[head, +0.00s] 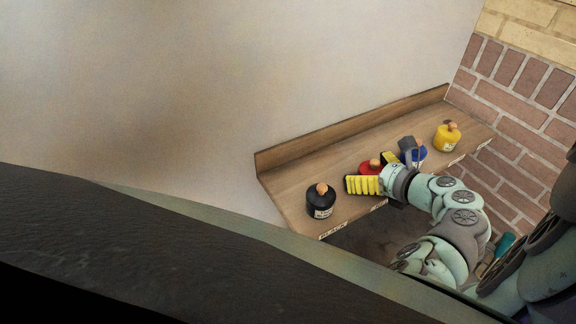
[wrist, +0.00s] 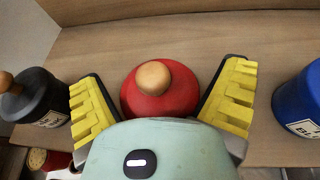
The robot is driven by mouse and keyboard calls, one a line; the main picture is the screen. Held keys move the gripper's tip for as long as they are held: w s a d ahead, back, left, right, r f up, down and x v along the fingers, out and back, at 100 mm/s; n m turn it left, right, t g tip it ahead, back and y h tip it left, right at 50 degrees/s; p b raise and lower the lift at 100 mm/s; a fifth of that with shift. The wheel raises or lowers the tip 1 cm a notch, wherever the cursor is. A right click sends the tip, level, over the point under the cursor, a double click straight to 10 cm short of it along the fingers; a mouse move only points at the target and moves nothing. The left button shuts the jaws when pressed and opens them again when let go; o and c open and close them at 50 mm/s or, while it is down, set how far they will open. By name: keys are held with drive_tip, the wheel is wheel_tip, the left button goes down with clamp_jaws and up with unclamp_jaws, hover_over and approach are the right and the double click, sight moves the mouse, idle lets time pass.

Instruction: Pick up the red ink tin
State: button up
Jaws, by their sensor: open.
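The red ink tin (wrist: 137,98) has a round wooden knob on its lid and stands on the wooden shelf. In the wrist view it sits between the two yellow ribbed fingers of my gripper (wrist: 164,100), which are spread apart with a gap on each side. The lower front of the tin is hidden behind my gripper's body. In the head view the red tin (head: 367,168) shows partly behind my gripper (head: 372,171).
A black tin (head: 321,201) stands to the left on the shelf (head: 290,182). A blue tin (head: 419,153) stands close on the right, partly hidden by my gripper, with a yellow tin (head: 447,137) beyond. A raised back board (head: 350,129) runs behind; a brick wall (head: 515,125) closes the right end.

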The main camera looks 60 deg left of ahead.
drive_tip(key=c, duration=1.4)
drive_tip(key=shift+c, duration=0.4)
drive_tip(key=shift+r, duration=0.15)
